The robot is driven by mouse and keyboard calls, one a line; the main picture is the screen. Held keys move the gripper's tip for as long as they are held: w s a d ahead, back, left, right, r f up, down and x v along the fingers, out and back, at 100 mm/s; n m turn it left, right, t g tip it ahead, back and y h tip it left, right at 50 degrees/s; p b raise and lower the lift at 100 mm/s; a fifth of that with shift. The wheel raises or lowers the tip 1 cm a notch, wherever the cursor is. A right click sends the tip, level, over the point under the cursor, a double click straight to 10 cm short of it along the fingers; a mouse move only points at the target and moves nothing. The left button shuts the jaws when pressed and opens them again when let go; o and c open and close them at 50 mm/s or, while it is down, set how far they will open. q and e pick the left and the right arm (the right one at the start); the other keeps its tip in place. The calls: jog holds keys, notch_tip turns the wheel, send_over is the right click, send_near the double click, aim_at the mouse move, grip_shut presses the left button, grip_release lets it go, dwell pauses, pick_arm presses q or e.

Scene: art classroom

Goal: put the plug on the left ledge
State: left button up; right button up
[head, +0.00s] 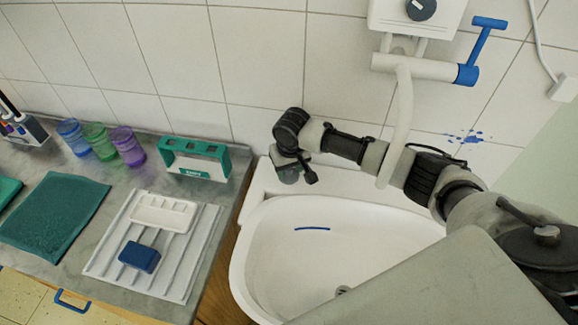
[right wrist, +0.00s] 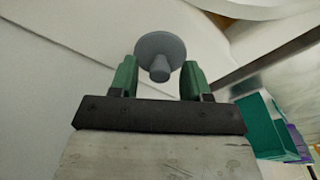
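The plug (right wrist: 160,45) is a grey disc with a short knob, seen in the right wrist view. Its knob points back between the two green fingers of my right gripper (right wrist: 160,80). A gap shows on each side of the knob, so the fingers are open around it and not closed on it. In the head view my right gripper (head: 290,174) is over the sink's left ledge (head: 261,187), near the back corner. The plug cannot be told clearly from the fingers there, and whether it touches the ledge is unclear. My left gripper is not in view.
The white sink basin (head: 300,262) has a blue streak and a drain (head: 343,290). Left of the sink, the counter holds a green-and-white box (head: 194,158), cups (head: 127,147) and a drying mat (head: 187,270).

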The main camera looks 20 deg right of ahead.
aim_at(291, 179)
notch_tip(291, 179, up, 12)
jog(key=s, duration=0.1)
jog(key=shift+s, duration=0.2)
dwell(0.3)
jog(key=shift+r, duration=0.1)
dwell(0.4)
